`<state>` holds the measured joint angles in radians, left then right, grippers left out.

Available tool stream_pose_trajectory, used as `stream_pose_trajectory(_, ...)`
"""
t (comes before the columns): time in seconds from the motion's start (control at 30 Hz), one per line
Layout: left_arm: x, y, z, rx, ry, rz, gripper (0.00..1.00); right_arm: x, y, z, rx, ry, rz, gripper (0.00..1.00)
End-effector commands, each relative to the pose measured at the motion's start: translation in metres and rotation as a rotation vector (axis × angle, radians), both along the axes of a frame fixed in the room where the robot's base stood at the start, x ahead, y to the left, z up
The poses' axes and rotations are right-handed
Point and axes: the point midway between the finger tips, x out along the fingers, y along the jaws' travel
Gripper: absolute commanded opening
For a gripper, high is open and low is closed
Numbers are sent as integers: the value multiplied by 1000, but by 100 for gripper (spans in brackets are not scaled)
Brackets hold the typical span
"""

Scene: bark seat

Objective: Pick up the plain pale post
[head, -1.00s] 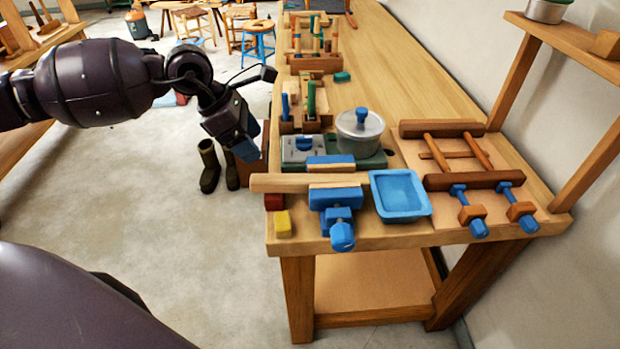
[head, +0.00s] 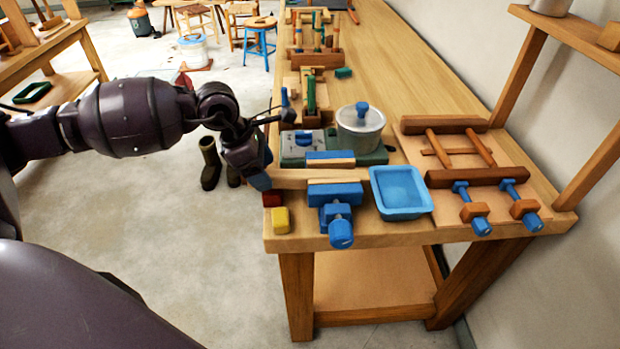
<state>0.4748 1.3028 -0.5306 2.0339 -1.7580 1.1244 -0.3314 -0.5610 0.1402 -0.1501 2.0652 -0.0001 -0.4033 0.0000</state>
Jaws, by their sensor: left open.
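The plain pale post (head: 298,178) lies level across the blue vise (head: 335,192) at the near end of the workbench, between the vise's two jaws. Its left part sticks out toward the bench's left edge. My left gripper (head: 262,177) is open at the post's left end, pointing down. It covers the tip of the post in the head view. I cannot tell whether the fingers touch the post or stand around it. My right gripper is not in view.
A blue tray (head: 400,192) stands right of the vise. Yellow (head: 281,219) and red (head: 271,199) blocks sit below the post's left end. A metal pot (head: 361,132) stands behind. A clamped wooden frame (head: 470,180) lies at right. Floor left of the bench is mostly clear.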

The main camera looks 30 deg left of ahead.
Motion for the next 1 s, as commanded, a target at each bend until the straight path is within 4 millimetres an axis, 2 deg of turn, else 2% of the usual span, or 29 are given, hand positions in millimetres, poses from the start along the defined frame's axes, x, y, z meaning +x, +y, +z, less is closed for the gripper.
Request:
stream_pose_trajectory(0.13, 3, -5, -16, -1, 2, 0, 68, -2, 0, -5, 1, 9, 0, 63)
stream_pose_trajectory(0.43, 4, -6, -18, 0, 0, 1, 68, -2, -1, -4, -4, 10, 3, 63)
stream_pose_trajectory(0.83, 4, -6, -18, 0, 0, 1, 9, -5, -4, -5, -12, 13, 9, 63)
stream_pose_trajectory(1.0, 4, -6, -18, 0, -1, 0, 9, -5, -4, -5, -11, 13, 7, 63)
